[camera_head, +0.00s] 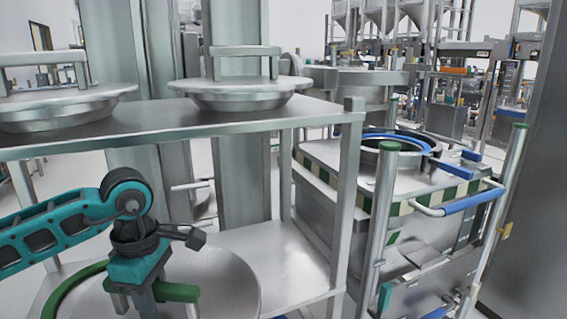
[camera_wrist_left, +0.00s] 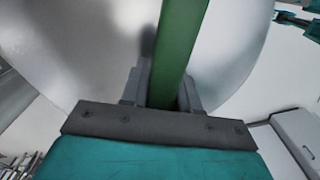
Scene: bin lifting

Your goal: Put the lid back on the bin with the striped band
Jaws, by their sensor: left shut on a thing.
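A round steel lid (camera_head: 228,278) with a green handle (camera_head: 178,292) is at the bottom left of the head view. My left gripper (camera_head: 150,298) is shut on the green handle, and the handle also shows between its fingers in the left wrist view (camera_wrist_left: 178,50). The lid's lower part is cut off by the frame edge. The bin with the striped band (camera_head: 315,205) stands at the right. Its green-and-white band runs around below the top, and its round opening (camera_head: 400,146) with a blue ring is uncovered. My right gripper is out of view.
A steel rack (camera_head: 230,116) stands between the lid and the bin, with two steel-handled lids (camera_head: 240,92) (camera_head: 60,105) on its upper shelf. Green-capped posts (camera_head: 380,200) and a blue-gripped handle (camera_head: 470,203) stand at the bin's front. A grey column (camera_head: 535,150) is at far right.

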